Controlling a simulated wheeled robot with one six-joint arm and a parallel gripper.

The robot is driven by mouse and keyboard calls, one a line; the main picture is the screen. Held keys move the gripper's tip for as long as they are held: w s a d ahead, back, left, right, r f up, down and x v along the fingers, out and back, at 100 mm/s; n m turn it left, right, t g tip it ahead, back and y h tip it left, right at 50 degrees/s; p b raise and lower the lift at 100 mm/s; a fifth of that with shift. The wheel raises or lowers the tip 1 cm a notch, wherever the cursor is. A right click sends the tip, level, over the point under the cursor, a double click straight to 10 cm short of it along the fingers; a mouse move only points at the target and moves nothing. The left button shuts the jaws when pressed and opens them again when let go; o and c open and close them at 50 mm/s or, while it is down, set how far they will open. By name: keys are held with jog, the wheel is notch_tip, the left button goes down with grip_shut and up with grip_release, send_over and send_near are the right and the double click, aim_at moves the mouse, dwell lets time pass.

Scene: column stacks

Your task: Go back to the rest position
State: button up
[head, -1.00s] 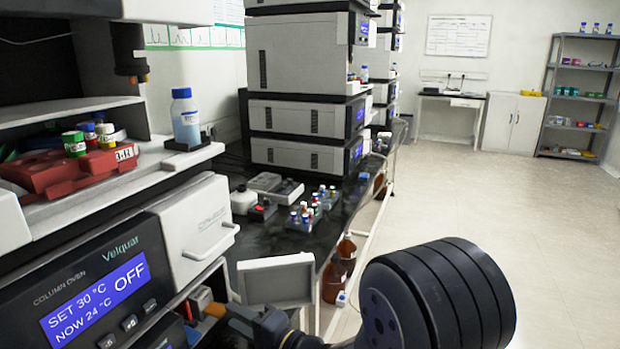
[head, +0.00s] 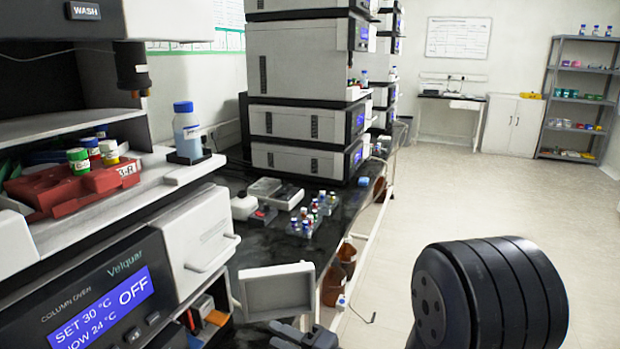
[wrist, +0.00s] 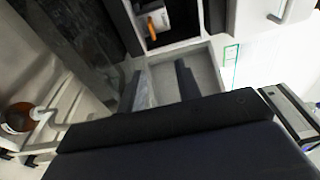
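My gripper (head: 303,334) shows at the bottom edge of the head view, in front of the white tilted panel. Its two dark fingers look apart with nothing between them; they also show in the wrist view (wrist: 158,88). A black rounded joint of my arm stands to the right. The open compartment (head: 203,312) beside the column oven's display holds a piece with an orange end (head: 217,318). That orange end also shows in the wrist view (wrist: 153,24), apart from my fingers. The rest of my arm is cut off by the frame.
The column oven (head: 110,290) reads OFF. The white panel (head: 278,291) stands out beside the bench. Above are a red rack (head: 70,190) with capped vials and a blue-capped bottle (head: 187,132). Brown bottles (head: 340,268) hang along the bench edge. The floor (head: 500,200) at right is clear.

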jog(key=v, duration=0.5)
jog(key=shift+w+d+p, duration=0.15)
jog(key=shift+w+p, duration=0.2)
jog(key=shift+p, duration=0.05)
